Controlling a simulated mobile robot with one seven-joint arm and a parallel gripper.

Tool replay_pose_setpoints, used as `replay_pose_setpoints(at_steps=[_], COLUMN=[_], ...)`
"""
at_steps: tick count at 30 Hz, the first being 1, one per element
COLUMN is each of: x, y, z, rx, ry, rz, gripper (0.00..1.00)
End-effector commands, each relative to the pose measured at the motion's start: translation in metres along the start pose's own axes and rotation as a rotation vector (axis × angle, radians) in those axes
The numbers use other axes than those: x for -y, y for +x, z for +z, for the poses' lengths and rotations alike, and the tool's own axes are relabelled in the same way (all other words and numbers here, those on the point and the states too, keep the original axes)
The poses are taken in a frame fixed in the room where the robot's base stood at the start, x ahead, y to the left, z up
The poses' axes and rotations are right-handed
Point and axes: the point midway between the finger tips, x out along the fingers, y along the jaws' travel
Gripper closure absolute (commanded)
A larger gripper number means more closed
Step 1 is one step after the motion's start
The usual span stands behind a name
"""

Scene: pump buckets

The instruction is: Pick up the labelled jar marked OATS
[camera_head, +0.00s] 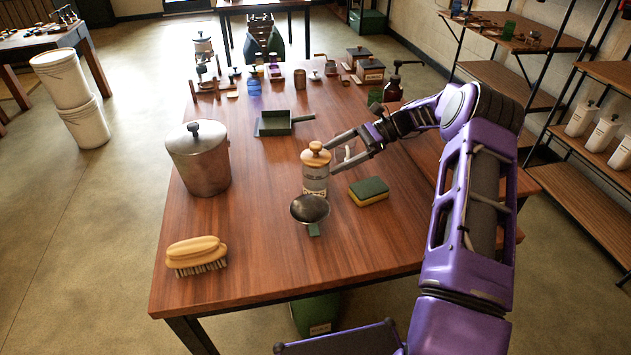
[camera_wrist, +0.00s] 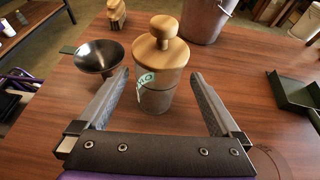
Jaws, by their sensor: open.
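The jar (camera_head: 315,184) stands upright on the wooden table, with a pale clear-looking body and a wooden knobbed lid. In the wrist view the jar (camera_wrist: 156,100) stands in the middle, with a green-and-white label partly turned away; only a letter or two show, so I cannot read the whole word. My gripper (camera_head: 336,156) is open at the jar's right side in the head view. In the wrist view my gripper (camera_wrist: 159,76) has one finger on each side of the jar, with gaps between. I cannot tell how far the fingers reach around it.
A wooden brush (camera_head: 197,252) lies front left. A green dustpan (camera_head: 275,123) lies behind.

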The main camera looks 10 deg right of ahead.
Motion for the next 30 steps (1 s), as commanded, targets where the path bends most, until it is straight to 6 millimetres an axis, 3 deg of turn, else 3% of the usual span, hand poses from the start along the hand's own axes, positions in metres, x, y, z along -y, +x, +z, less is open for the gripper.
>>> replay_pose_setpoints(at_steps=[3, 11, 19, 28, 30], x=[-0.001, -0.001, -0.002, -0.001, -0.001], y=[0.021, 0.042, 0.08, 0.087, 0.087], z=[-0.001, 0.0, 0.002, 0.001, 0.001], rx=[-0.001, -0.001, -0.001, -0.003, -0.003], ry=[0.001, 0.0, -0.001, -0.001, -0.001], rz=[0.002, 0.002, 0.002, 0.0, 0.0], gripper=[0.0, 0.0, 0.0, 0.0, 0.09])
